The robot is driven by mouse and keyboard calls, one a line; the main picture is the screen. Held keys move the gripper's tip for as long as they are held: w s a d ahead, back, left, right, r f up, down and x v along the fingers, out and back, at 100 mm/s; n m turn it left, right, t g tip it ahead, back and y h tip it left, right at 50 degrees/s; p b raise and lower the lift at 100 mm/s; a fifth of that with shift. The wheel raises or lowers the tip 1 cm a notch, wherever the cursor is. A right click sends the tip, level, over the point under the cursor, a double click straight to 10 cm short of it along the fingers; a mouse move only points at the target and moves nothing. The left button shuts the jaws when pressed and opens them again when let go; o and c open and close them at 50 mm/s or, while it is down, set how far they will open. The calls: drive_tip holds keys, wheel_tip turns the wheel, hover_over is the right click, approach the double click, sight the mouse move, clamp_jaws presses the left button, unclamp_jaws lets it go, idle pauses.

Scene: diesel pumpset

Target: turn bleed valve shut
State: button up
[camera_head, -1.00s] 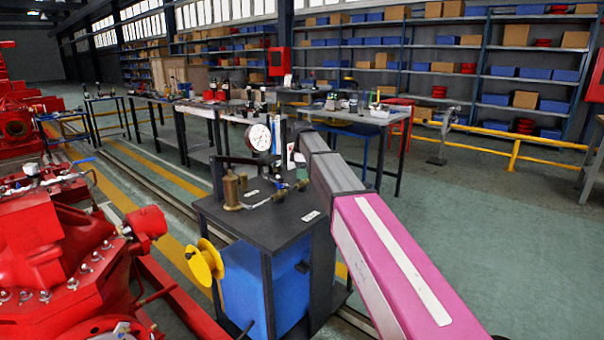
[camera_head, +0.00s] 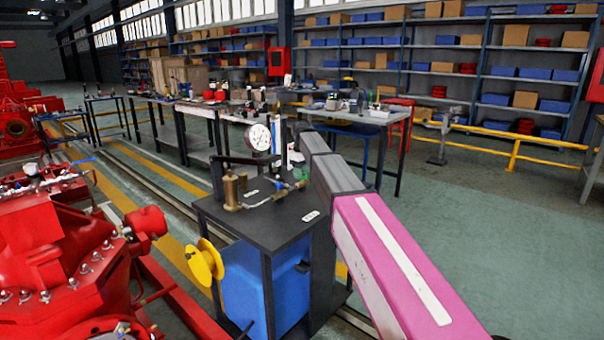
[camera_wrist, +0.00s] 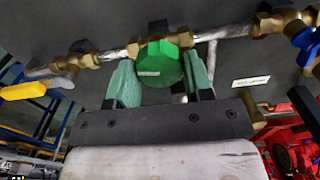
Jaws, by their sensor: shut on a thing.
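The bleed valve appears to be the round green knob (camera_wrist: 160,62) on a pipe with brass fittings in the wrist view. My gripper (camera_wrist: 160,74) has one green finger on each side of this knob and is shut on it. The knob's face carries a small pale mark. In the head view, a bit of green (camera_head: 301,173) shows at the end of my arm above the black-topped pump stand (camera_head: 262,217). My arm hides most of the gripper there.
A yellow handle (camera_wrist: 22,91) and a blue handle (camera_wrist: 303,38) flank the knob along the pipe. A dial gauge (camera_head: 258,137) and a brass cylinder (camera_head: 231,190) stand on the stand. A red engine (camera_head: 60,250) is at left; open floor (camera_head: 490,230) lies at right.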

drive_tip(key=m, duration=1.1)
drive_tip(key=shift+m, duration=2.1)
drive_tip(key=o, duration=0.9)
wheel_tip(320, 180, up, 11)
drive_tip(key=shift+f, duration=0.1)
